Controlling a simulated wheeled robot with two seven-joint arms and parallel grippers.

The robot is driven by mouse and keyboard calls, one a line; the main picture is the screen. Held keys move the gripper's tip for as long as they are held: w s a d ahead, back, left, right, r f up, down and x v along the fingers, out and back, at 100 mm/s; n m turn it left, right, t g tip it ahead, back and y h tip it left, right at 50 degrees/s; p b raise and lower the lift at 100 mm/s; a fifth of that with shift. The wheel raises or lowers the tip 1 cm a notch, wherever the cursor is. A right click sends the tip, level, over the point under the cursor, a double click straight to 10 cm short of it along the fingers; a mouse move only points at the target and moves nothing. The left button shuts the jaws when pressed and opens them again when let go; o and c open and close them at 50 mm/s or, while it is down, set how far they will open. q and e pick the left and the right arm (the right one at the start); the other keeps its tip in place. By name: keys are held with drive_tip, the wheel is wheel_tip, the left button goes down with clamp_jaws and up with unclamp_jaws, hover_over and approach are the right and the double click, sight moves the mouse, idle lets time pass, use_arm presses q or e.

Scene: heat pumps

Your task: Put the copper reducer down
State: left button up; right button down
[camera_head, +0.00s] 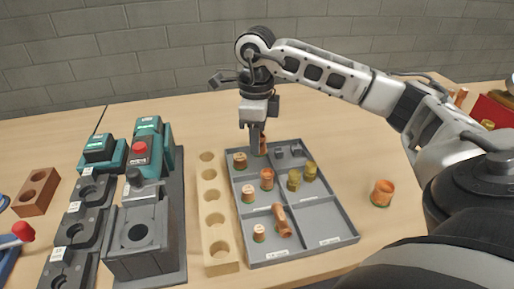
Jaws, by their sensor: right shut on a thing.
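My right gripper (258,146) points down over the back part of the grey compartment tray (334,218). It is shut on a copper piece, the copper reducer (263,145), which shows only partly beside the fingers. I cannot tell whether the reducer touches the tray floor. My left gripper is not in view.
Several copper fittings (267,179) and brass fittings (310,171) lie in the tray. A wooden block with holes (215,220) stands left of it, then a dark fixture (140,235) and green tools (147,140). A larger copper cup (382,192) stands right; bare table surrounds it.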

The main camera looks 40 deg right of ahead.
drive_tip(key=shift+w+d+f, duration=0.4)
drive_tip(key=shift+w+f, duration=0.05)
drive_tip(key=shift+f, duration=0.25)
drive_tip(key=f, duration=0.2)
drive_tip(key=f+p, duration=0.1)
drive_tip(key=shift+w+d+f, duration=0.25)
drive_tip(key=shift+d+f, duration=0.1)
drive_tip(key=shift+f, duration=0.2)
drive_tip(key=shift+f, duration=0.1)
drive_tip(key=shift+f, duration=0.15)
drive_tip(key=c, duration=1.1)
unclamp_jaws()
drive_tip(key=shift+o, duration=0.2)
wheel_tip(320, 180, up, 13)
drive_tip(key=b, duration=0.1)
drive_tip(key=shift+f, duration=0.2)
